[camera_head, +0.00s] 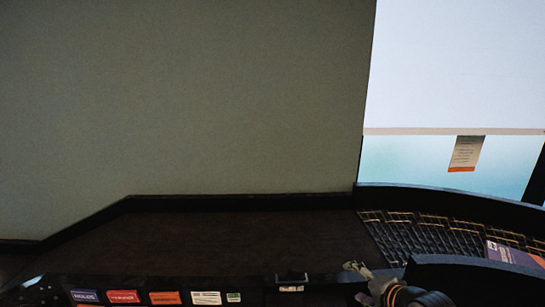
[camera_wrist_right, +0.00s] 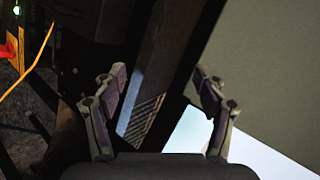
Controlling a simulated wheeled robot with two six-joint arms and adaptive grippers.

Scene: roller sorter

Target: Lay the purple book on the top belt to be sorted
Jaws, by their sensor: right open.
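A purple book (camera_head: 508,253) with white lettering and an orange part lies on the curved roller section at the far right of the head view, partly cut off by the dark rail in front and the picture edge. The dark flat belt (camera_head: 240,235) stretches across the middle and looks empty. My right gripper (camera_head: 356,267) is at the belt's front edge, left of the book and apart from it. In the right wrist view it is open (camera_wrist_right: 160,84), with nothing between its fingers. My left gripper is not in view.
The curved roller track (camera_head: 415,232) joins the belt's right end, between dark raised rails. A large grey panel (camera_head: 190,100) stands behind the belt. A notice (camera_head: 466,153) hangs at the back right.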

